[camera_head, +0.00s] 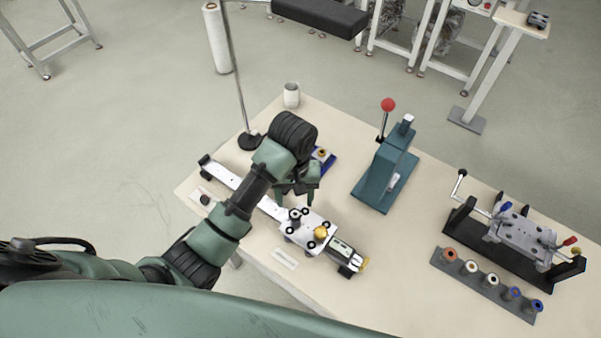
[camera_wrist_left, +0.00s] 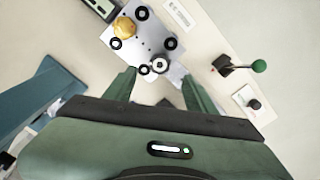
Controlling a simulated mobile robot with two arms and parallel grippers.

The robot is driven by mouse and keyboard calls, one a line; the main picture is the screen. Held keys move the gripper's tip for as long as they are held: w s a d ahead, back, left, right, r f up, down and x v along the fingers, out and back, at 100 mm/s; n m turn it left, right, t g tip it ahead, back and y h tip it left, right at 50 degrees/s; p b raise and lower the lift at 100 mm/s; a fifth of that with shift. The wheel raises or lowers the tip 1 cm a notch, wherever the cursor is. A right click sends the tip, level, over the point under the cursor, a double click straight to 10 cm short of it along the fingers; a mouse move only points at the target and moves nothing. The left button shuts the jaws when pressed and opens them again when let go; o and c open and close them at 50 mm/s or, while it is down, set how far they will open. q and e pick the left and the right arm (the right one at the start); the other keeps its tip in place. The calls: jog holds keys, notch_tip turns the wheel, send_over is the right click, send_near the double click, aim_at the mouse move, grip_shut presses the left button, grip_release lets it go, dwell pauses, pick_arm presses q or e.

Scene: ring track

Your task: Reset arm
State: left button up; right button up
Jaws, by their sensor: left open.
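My left gripper (camera_head: 294,203) reaches down over the table from the left in the head view. Its two fingers stand apart with nothing between them in the left wrist view (camera_wrist_left: 161,85). Just beyond the fingertips is a white plate (camera_head: 298,236) with black round wheels and a yellow knob (camera_head: 320,233). It sits on a long white track (camera_head: 227,177). I cannot tell whether the fingers touch the plate. My right gripper is not in view.
A teal press (camera_head: 386,172) with a red ball lever stands behind. A blue tray (camera_head: 329,164) is partly hidden by my gripper. A rack of coloured rings (camera_head: 485,287) and a clamp fixture (camera_head: 515,240) are at the right. A white cup (camera_head: 291,95) stands at the back.

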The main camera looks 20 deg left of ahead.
pick_arm(q)
jog(key=s+a+m+t, duration=0.2)
jog(key=s+a+m, duration=0.15)
jog(key=s, duration=0.65)
jog(key=s+a+m+t, duration=0.2)
jog(key=s+a, duration=0.2)
jog(key=s, duration=0.5)
notch_tip(320, 180, down, 30)
jog(key=g+b, duration=0.2)
jog(key=b, duration=0.5)
jog(key=s+a+f+b, duration=0.1)
jog(key=s+f+b, duration=0.2)
jog(key=s+f, duration=0.6)
jog(key=s+a+f+g+b, duration=0.1)
jog(key=s+f+b, duration=0.2)
jog(key=s+f, duration=0.6)
notch_tip(320, 180, down, 6)
jog(key=shift+s+a+f, duration=0.25)
jog(key=shift+a, duration=0.1)
